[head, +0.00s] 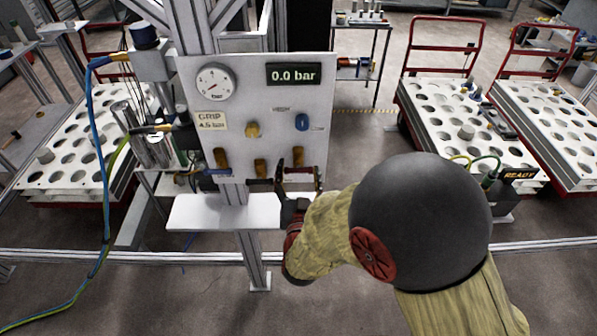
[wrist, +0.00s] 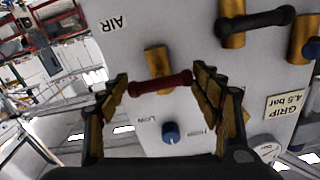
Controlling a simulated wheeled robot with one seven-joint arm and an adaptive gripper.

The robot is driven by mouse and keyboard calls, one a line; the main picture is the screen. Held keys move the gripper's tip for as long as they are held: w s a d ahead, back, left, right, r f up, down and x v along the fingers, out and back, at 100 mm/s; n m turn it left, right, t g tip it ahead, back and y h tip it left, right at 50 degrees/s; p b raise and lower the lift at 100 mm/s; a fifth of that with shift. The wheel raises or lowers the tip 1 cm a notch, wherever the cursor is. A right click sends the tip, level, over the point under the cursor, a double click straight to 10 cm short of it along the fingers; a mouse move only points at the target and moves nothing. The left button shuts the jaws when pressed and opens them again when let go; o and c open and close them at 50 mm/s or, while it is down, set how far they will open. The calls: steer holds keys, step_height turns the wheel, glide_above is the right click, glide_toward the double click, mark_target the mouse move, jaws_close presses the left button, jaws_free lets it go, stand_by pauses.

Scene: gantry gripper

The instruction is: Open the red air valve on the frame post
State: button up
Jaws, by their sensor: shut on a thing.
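The red air valve handle (wrist: 160,84) lies crosswise over its brass valve body (wrist: 157,58), beside the printed word AIR on the panel. My gripper (wrist: 163,92) is shut on this handle, with one finger at each end of it. In the head view my gripper (head: 293,183) is at the lower right of the white panel (head: 250,100), and the brass body (head: 298,156) shows above it. The fingers mostly hide the handle there. The display (head: 293,74) reads 0.0 bar. A round gauge (head: 214,83) is at the panel's upper left.
A black-handled valve (head: 260,166) is close to the left of my gripper, and a blue-handled valve (head: 219,158) is further left. A white shelf (head: 215,212) is below the panel. Carts (head: 440,125) stand behind at right.

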steer(key=shift+n, duration=0.3)
steer(key=n, duration=0.3)
steer(key=shift+n, duration=0.4)
steer(key=n+p, duration=0.1)
steer(key=n, duration=0.3)
steer(key=shift+n, duration=0.3)
steer(key=n+p, duration=0.1)
steer(key=n, duration=0.3)
steer(key=shift+r+n, duration=0.1)
steer(key=shift+n, duration=0.2)
steer(key=n+p, duration=0.2)
steer(key=n, duration=0.2)
steer(key=shift+n, duration=0.3)
steer(key=o, duration=0.9)
steer(key=shift+c, duration=0.2)
steer(key=s, duration=1.2)
steer(key=shift+a, duration=0.2)
